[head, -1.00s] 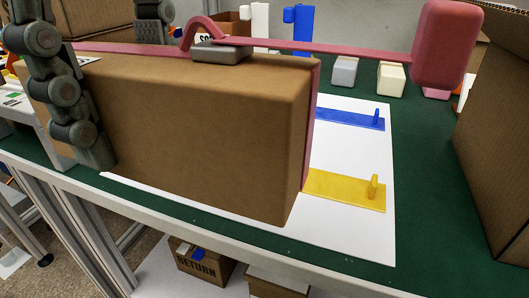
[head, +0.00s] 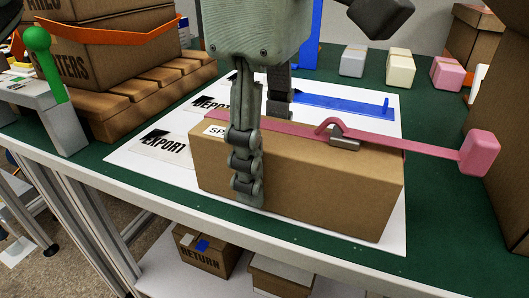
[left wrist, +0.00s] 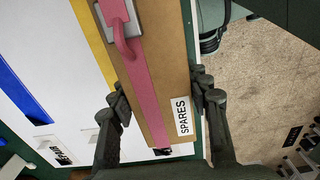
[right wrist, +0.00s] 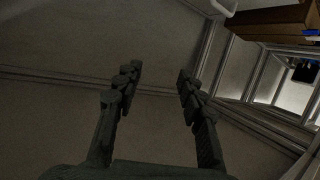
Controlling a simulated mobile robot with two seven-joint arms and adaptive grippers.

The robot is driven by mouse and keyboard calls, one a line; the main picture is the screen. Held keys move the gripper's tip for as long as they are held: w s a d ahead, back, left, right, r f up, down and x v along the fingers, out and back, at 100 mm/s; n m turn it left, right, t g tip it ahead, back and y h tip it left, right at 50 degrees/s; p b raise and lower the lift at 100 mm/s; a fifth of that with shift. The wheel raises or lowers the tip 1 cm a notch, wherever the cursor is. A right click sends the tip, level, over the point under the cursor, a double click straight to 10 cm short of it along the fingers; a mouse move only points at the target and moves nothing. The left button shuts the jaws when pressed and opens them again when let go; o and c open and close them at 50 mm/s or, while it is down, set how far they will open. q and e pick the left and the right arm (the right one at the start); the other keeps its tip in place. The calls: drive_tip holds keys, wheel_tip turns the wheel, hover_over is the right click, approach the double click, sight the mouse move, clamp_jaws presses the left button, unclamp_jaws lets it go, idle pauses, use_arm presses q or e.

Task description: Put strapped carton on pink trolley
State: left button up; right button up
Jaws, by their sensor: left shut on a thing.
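The strapped carton (head: 320,185) is a long brown box with a pink strap and a metal buckle on top. My left gripper (head: 262,145) grips across its left part from above, one finger on the near side, one behind. The left wrist view shows the carton (left wrist: 170,50) and its SPARES label between the fingers (left wrist: 163,105). I cannot tell whether its underside touches the white sheet. A pink bar runs past its right end to a pink block (head: 480,153). I cannot make out a pink trolley for certain. My right gripper (right wrist: 155,90) is open and empty.
Stacked cartons on a wooden pallet (head: 150,110) stand left, small blocks (head: 400,65) behind, and a large carton (head: 510,130) right. The table's front edge is close.

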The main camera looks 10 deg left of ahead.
use_arm(q)
drive_tip(key=shift+f, duration=0.1)
drive_tip(key=o, duration=1.4)
use_arm(e)
drive_tip(key=shift+w+a+r+t, duration=0.1)
drive_tip(key=shift+a+r+t, duration=0.4)
drive_tip(key=shift+r, duration=0.25)
use_arm(q)
drive_tip(key=shift+o, duration=0.2)
